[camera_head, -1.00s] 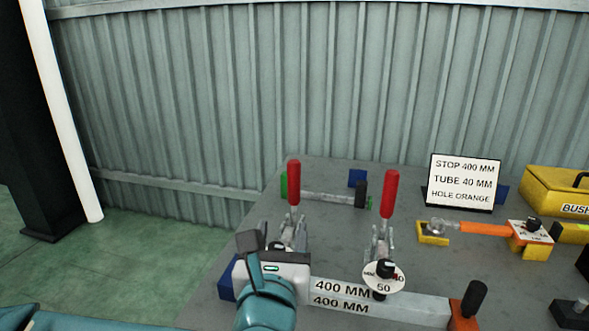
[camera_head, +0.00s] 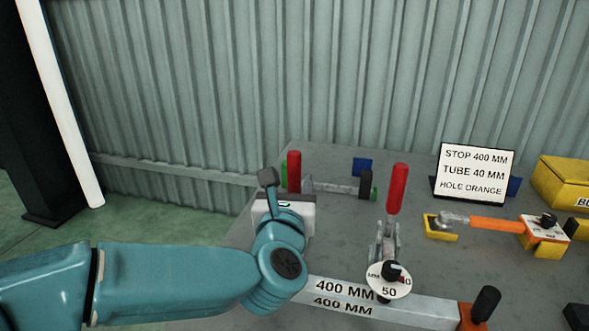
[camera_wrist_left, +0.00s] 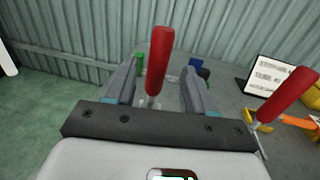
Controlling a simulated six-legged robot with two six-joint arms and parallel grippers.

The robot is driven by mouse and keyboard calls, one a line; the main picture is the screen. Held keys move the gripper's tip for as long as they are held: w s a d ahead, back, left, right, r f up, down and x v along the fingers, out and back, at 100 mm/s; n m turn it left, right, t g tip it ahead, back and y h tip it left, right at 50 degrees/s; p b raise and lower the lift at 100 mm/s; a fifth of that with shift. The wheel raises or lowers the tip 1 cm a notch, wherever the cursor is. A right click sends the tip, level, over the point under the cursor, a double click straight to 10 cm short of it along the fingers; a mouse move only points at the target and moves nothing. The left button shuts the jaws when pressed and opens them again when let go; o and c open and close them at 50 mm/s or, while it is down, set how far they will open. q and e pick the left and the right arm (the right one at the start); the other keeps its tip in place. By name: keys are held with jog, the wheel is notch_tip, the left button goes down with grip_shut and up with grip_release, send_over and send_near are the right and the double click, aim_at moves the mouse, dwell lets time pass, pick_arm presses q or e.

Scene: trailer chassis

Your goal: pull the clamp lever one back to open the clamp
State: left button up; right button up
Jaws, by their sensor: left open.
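Two upright clamp levers with red handles stand on the grey bench. The left red lever (camera_head: 294,171) shows its upper handle just beyond my left gripper (camera_head: 284,212); its clamp base is hidden behind my wrist. In the left wrist view this red lever (camera_wrist_left: 159,52) stands between the two open fingers of my left gripper (camera_wrist_left: 157,80), nearer the left finger. I cannot tell whether it touches. The second red lever (camera_head: 397,189) stands upright to the right, and also shows at the right of the wrist view (camera_wrist_left: 288,95). My right gripper is not in view.
A long bar (camera_head: 420,312) marked 400 MM runs along the front, with a round dial (camera_head: 389,281) above it. A sign (camera_head: 475,174), an orange tool (camera_head: 490,224) and a yellow box (camera_head: 562,184) are at the right. A corrugated wall (camera_head: 330,70) closes the back.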

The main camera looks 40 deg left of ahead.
aim_at(293, 172)
pick_arm(q)
jog(key=x, duration=0.6)
jog(key=shift+w+a, duration=0.15)
grip_shut()
